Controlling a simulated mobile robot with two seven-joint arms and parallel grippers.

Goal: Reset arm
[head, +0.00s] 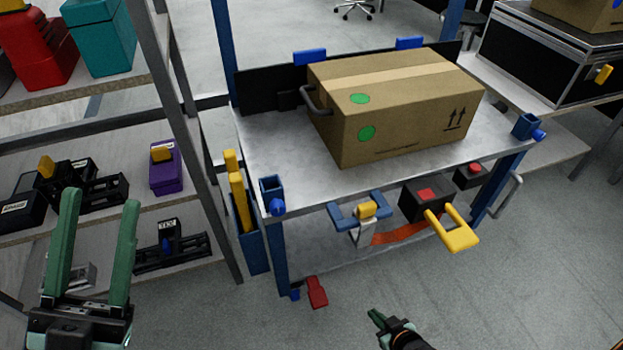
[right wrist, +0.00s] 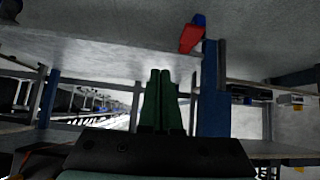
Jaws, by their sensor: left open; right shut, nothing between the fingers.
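My left gripper (head: 92,252) is at the lower left of the head view, its two green fingers apart with nothing between them, in front of the shelf unit. My right gripper (head: 378,318) shows at the bottom of the head view, low over the floor in front of the cart. In the right wrist view its green fingers (right wrist: 160,85) lie side by side, shut and empty. Much of the right arm is out of the head view.
A blue-legged metal cart (head: 275,160) bears a closed cardboard box (head: 400,110). A yellow handle (head: 458,232) sticks out at its front. A shelf unit (head: 185,120) with several tools and a purple box (head: 165,170) stands left. The floor (head: 540,270) at right is clear.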

